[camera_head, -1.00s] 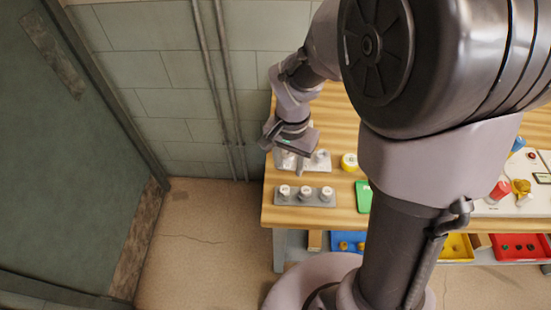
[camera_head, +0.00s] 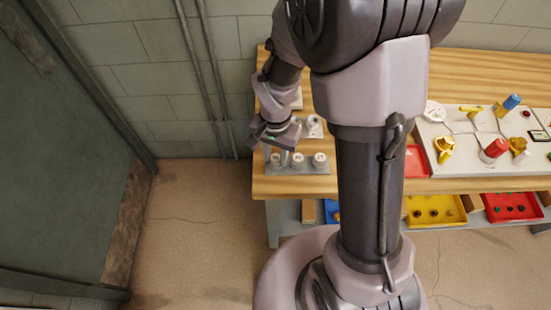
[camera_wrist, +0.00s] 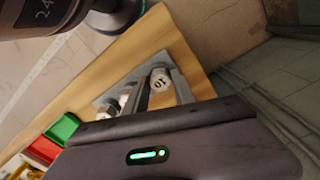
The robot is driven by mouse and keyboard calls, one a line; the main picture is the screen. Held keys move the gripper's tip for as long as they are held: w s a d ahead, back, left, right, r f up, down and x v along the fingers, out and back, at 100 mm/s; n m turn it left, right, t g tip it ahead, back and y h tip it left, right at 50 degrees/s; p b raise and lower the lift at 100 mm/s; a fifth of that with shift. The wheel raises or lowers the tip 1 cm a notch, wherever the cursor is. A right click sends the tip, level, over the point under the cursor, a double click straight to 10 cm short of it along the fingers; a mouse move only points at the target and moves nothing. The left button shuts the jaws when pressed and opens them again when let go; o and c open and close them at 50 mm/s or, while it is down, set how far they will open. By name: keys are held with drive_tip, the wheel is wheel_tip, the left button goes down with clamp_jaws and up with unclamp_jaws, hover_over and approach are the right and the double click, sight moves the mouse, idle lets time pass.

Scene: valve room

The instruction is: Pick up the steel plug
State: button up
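A grey rack (camera_head: 310,170) near the table's left front corner holds three short, pale, round-topped plugs; which one is the steel plug I cannot tell. The left plug (camera_head: 275,159), middle plug (camera_head: 297,160) and right plug (camera_head: 320,160) stand upright in a row. My gripper (camera_head: 280,155) points down over the rack's left part. In the wrist view my gripper (camera_wrist: 158,78) is open, its two fingers apart. A plug with dark marks on top (camera_wrist: 160,82) shows between the fingertips, and I see no grip on it.
Behind the rack, a second holder with a white-ringed piece (camera_head: 314,126) is partly hidden by my arm. A green tray (camera_wrist: 62,130) and a red tray (camera_wrist: 38,150) lie farther along the table. The wall (camera_head: 150,110) is close on the left.

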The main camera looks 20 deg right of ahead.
clamp_jaws()
